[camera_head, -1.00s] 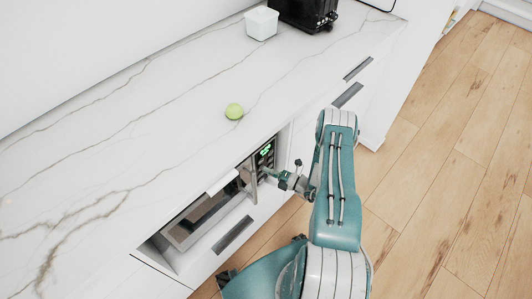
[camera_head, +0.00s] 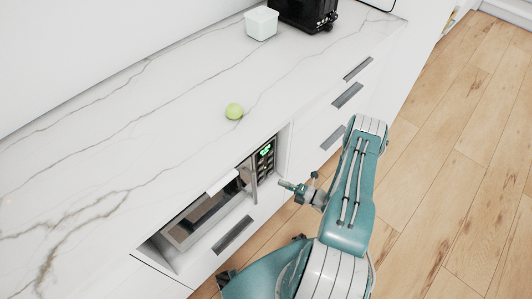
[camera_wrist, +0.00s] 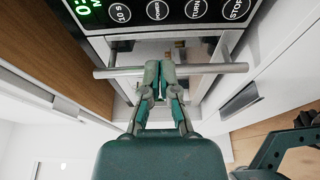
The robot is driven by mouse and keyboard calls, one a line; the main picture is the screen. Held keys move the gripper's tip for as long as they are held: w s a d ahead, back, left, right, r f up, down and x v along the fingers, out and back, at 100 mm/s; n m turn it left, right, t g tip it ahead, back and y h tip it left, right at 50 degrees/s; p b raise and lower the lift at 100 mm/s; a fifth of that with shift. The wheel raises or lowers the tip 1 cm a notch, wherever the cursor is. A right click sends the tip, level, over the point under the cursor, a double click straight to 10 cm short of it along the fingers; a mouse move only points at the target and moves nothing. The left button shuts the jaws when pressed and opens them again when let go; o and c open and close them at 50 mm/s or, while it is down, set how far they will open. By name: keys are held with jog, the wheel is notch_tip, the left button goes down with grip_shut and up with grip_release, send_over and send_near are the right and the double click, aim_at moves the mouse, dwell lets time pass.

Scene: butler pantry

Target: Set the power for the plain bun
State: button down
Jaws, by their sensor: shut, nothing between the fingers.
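The microwave (camera_head: 205,218) sits in a niche under the counter, its door looking shut. Its control panel (camera_head: 264,160) has a lit green display and is at the right end in the head view. In the wrist view the panel shows the power button (camera_wrist: 157,10) between the 10 S and turn buttons, with stop at the right. The handle bar (camera_wrist: 118,72) runs across below the panel there. My gripper (camera_wrist: 160,68) is shut and empty, its tips overlapping the bar in that view. In the head view my gripper (camera_head: 284,185) is apart from the microwave, to its right. I see no bun.
Drawers with grey handles (camera_head: 348,95) line the front. The wooden floor (camera_head: 450,200) at the right is clear.

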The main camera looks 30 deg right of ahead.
jog(key=s+d, duration=0.2)
jog(key=s, duration=0.4)
jog(key=shift+s+d, duration=0.2)
jog(key=shift+s, duration=0.15)
